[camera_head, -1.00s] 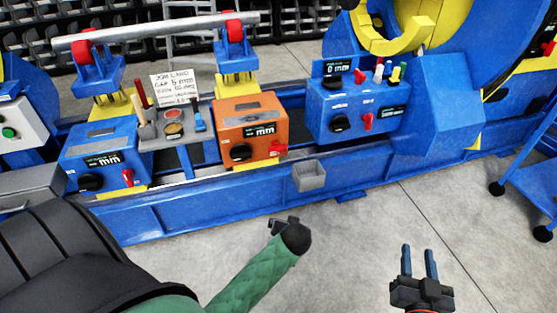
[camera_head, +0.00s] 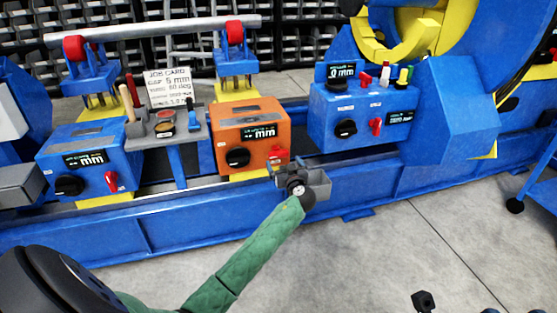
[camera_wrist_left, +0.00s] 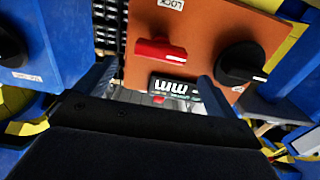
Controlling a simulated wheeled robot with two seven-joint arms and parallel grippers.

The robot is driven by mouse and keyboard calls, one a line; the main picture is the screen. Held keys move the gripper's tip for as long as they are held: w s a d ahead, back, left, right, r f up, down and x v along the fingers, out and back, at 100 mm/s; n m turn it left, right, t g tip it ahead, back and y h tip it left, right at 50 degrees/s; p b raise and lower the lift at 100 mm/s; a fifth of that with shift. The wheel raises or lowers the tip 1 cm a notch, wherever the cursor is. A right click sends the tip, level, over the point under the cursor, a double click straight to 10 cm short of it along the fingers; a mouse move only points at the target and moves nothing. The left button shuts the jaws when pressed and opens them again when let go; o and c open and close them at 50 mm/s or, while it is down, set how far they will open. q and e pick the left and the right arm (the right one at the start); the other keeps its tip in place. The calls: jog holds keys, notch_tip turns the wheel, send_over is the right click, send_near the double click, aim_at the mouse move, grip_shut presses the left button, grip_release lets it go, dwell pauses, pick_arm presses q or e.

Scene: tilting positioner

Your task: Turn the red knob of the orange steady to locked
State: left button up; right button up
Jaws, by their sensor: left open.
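The orange steady (camera_head: 250,130) is a box with a display, a black knob (camera_head: 238,157) and a red knob (camera_head: 278,153) at its lower right. In the left wrist view the red knob (camera_wrist_left: 160,49) is a bar lying nearly level across the picture, below a LOCK label (camera_wrist_left: 172,4). My left gripper (camera_head: 284,168) is just in front of the red knob, partly overlapping it in the head view. Its fingers (camera_wrist_left: 157,72) are open, one on either side of the knob, with no visible contact. My right gripper (camera_head: 424,301) is only partly visible at the bottom edge.
A grey tool shelf (camera_head: 165,132) stands between the left box and the orange one.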

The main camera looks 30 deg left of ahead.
aim_at(279, 155)
pick_arm(q)
jog(key=shift+b+x, duration=0.6)
jog(key=shift+x, duration=3.25)
jog(key=c, duration=1)
jog(key=shift+d, duration=0.1)
